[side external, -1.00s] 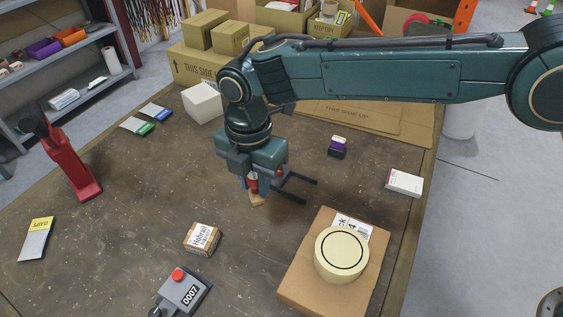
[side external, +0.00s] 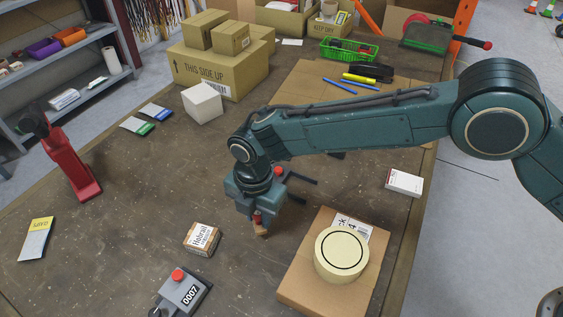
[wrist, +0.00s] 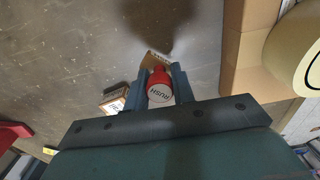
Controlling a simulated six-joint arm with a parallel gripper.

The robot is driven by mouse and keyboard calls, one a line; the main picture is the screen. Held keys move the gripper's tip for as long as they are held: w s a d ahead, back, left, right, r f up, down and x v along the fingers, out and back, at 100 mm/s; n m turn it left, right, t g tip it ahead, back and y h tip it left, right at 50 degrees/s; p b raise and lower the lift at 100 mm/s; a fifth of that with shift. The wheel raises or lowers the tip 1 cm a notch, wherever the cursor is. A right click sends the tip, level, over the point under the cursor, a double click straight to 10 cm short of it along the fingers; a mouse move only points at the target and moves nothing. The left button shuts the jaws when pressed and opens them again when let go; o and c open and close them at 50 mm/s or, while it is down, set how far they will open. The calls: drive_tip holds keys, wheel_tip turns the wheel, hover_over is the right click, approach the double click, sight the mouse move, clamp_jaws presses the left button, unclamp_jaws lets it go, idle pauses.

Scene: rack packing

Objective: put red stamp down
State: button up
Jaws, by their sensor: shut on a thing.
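The red stamp has a red handle (side external: 257,220) and a small wooden base (side external: 262,233). My gripper (side external: 256,214) is shut on its handle and holds it upright over the middle of the table. In the wrist view the stamp (wrist: 159,79) sits between the two fingers, its round top label reading "RUSH". I cannot tell whether its base touches the table (side external: 120,215).
A small printed box (side external: 202,238) stands to the left of the stamp. A carton (side external: 306,277) with a cream tape roll (side external: 342,255) lies to the right. A grey device (side external: 182,291) with a red button is in front.

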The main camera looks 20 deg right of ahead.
sight(259, 222)
drive_tip(key=shift+f, duration=1.7)
drive_tip(key=shift+f, duration=0.15)
drive_tip(key=o, duration=1)
wheel_tip(259, 222, up, 12)
drive_tip(key=shift+r, duration=0.2)
